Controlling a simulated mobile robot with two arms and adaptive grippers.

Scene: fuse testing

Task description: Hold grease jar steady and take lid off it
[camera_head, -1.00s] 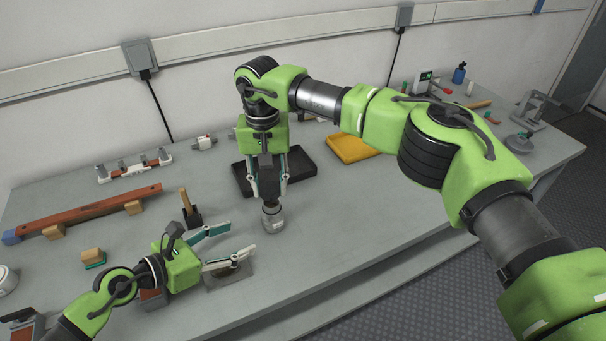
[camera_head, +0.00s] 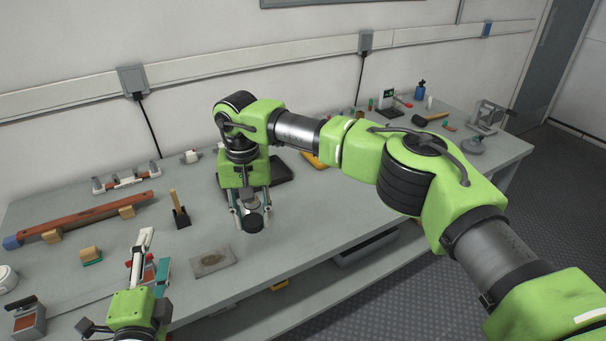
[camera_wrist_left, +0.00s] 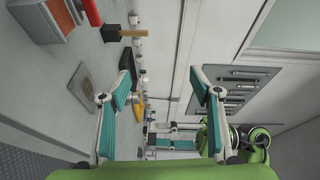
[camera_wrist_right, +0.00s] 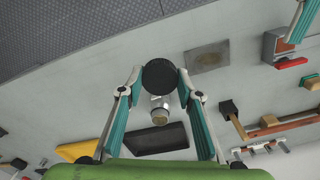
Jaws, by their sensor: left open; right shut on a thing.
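My right gripper (camera_head: 252,213) is shut on a dark round lid (camera_head: 253,224), which also shows between its fingertips in the right wrist view (camera_wrist_right: 160,75). A small silvery grease jar (camera_head: 248,201) appears just behind the lid, partly hidden by it and the fingers. In the right wrist view the jar (camera_wrist_right: 160,112) looks separate from the lid and shows a tan round top. My left gripper (camera_head: 153,252) is open and empty, left of the jar and well apart from it; its spread fingers show in the left wrist view (camera_wrist_left: 158,95).
A flat grey plate (camera_head: 213,262) lies between my left gripper and the jar. A dark mat (camera_head: 285,168) lies behind my right gripper. The table front right of the lid is clear.

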